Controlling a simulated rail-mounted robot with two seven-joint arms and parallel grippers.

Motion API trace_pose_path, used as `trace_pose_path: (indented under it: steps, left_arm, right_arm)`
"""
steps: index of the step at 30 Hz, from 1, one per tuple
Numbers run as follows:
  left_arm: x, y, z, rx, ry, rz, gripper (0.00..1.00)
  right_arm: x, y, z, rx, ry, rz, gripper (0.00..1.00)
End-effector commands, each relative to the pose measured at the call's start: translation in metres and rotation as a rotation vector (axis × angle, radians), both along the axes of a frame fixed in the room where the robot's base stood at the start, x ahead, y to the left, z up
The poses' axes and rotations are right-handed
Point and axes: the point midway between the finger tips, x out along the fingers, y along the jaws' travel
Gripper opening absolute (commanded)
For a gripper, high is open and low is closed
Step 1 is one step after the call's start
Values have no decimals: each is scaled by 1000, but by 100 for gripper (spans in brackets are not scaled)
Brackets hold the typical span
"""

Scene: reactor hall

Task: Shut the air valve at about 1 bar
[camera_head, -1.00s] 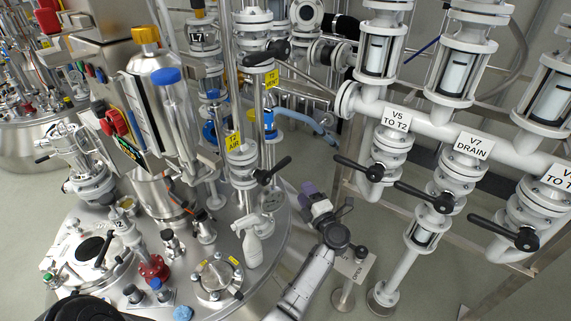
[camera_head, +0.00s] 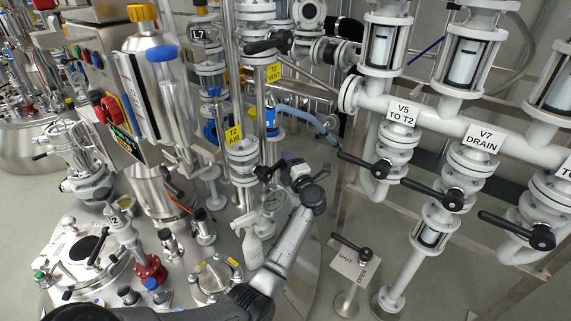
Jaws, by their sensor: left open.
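The air valve, under the yellow T2 AIR label (camera_head: 234,136), is on a vertical pipe (camera_head: 243,158) above the steel vessel lid, in the middle of the camera_head view. Its black lever is largely hidden behind or among the fingers of my left gripper (camera_head: 270,172). That gripper is open and close to the lever at the valve's right side. I cannot tell whether it touches the lever. A small round gauge (camera_head: 274,201) is just below the gripper; its reading is too small to tell. My right gripper is not in view.
A white spray bottle (camera_head: 248,238) stands on the lid beside my left arm. The T2 VENT valve (camera_head: 262,44) is above. A SHUT/OPEN sign with a black lever (camera_head: 352,258) stands to the right. White V5 (camera_head: 396,160) and V7 (camera_head: 455,180) piping fills the right side.

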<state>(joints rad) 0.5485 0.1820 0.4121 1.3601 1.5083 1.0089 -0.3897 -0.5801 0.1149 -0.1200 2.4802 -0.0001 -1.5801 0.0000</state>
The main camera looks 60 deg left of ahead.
Motion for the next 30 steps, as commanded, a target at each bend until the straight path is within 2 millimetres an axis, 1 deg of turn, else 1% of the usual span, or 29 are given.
trace_pose_path:
  steps: [5,14,27,29,30]
  left_arm:
    - [0,7,1,0,0,0,49]
    - [0,8,2,0,0,0,48]
    - [0,7,2,0,0,0,6]
    - [0,7,2,0,0,0,1]
    - [0,7,2,0,0,0,0]
  right_arm:
    - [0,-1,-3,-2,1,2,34]
    - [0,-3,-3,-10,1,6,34]
    - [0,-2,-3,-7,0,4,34]
    - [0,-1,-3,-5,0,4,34]
    - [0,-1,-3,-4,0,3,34]
